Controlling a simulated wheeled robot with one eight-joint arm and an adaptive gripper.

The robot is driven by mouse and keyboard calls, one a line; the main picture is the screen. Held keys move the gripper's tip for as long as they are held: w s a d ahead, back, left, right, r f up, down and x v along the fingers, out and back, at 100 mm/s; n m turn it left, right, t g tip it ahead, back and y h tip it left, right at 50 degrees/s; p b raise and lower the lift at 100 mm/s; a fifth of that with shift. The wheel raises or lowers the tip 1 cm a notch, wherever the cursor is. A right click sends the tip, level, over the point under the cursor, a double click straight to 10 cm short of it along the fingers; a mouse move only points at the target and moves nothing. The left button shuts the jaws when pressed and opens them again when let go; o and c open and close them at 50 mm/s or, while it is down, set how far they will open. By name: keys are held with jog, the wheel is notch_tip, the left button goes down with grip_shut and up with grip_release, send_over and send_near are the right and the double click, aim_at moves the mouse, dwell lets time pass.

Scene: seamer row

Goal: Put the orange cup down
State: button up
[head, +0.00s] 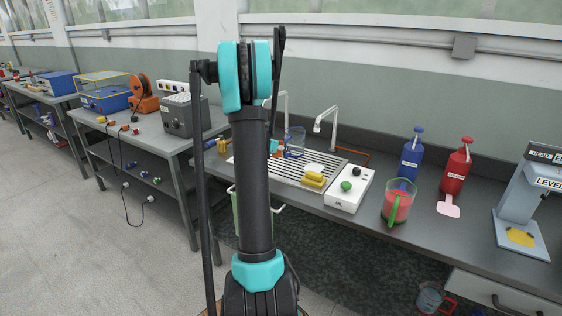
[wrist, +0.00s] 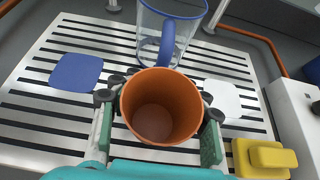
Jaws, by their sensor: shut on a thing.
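The orange cup (wrist: 161,112) is in the wrist view, upright with its open mouth towards the camera; it looks empty. My gripper (wrist: 160,108) is shut on it, with one finger on each side. The cup is over the slatted metal drainboard (wrist: 45,128); I cannot tell whether its base touches the slats. In the head view my arm hides most of the gripper and the cup, and the drainboard (head: 326,160) shows to the right of the arm.
A clear jug (wrist: 168,30) with a blue handle stands just behind the cup. A blue flat piece (wrist: 77,71) lies left, a white one (wrist: 222,97) right, and yellow sponges (wrist: 263,158) front right. A white box (head: 348,190) stands right of the drainboard. Slats at left are bare.

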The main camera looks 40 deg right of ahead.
aim_at(281, 165)
jog(key=shift+f, duration=3.15)
jog(key=shift+f, duration=0.1)
jog(key=o, duration=1.4)
